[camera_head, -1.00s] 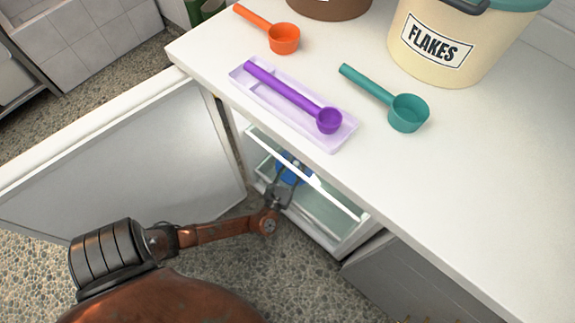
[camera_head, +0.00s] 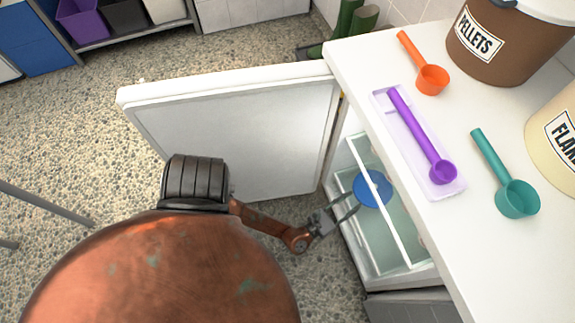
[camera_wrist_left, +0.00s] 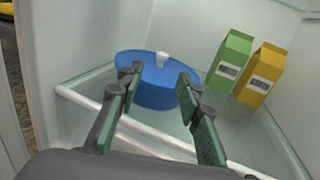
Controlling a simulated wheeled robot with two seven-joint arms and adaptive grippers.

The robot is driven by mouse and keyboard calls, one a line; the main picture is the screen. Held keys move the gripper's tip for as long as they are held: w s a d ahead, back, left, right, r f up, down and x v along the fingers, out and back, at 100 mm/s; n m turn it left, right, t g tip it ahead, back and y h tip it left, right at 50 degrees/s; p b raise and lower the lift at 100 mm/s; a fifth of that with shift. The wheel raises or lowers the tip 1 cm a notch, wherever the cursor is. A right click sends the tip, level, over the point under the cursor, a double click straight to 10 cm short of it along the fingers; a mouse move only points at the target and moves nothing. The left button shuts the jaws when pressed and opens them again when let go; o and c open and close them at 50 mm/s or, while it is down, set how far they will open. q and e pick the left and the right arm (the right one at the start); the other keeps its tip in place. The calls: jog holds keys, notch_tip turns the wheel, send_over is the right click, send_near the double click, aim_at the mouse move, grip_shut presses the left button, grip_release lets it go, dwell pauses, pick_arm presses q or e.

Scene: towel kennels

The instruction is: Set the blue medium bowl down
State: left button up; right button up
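The blue medium bowl (camera_head: 371,189) stands on the glass shelf (camera_head: 397,226) inside the open fridge. It appears upright in the left wrist view (camera_wrist_left: 155,92), with a small white piece at its top. My left gripper (camera_head: 347,204) is at the fridge opening, in front of the bowl. In the left wrist view its two fingers (camera_wrist_left: 160,74) are spread apart with nothing held between them. The fingertips overlap the bowl's near side in the picture; whether they touch it I cannot tell. My right gripper is not in view.
A green carton (camera_wrist_left: 230,62) and a yellow carton (camera_wrist_left: 260,75) stand right of the bowl. A white rail runs along the shelf's front. The fridge door (camera_head: 240,135) is swung open to the left. Scoops and tubs stand on the counter (camera_head: 500,265) above.

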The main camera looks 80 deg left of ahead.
pick_arm(q)
jog(key=s+d+f+n+g+h, duration=0.1)
jog(key=s+f+n+g+h, duration=0.1)
jog(key=s+f+n+g, duration=0.55)
jog(key=s+d+f+n+g+h, duration=0.2)
jog(key=s+f+n+h, duration=0.15)
jog(key=s+n, duration=0.7)
jog(key=s+d+r+n+h, duration=0.6)
jog(key=s+d+n, duration=0.5)
jog(key=d, duration=0.2)
jog(key=shift+s+r+t, duration=0.15)
jog(key=shift+r+t, duration=0.25)
jog(key=shift+t, duration=0.05)
jog(key=shift+d, duration=0.1)
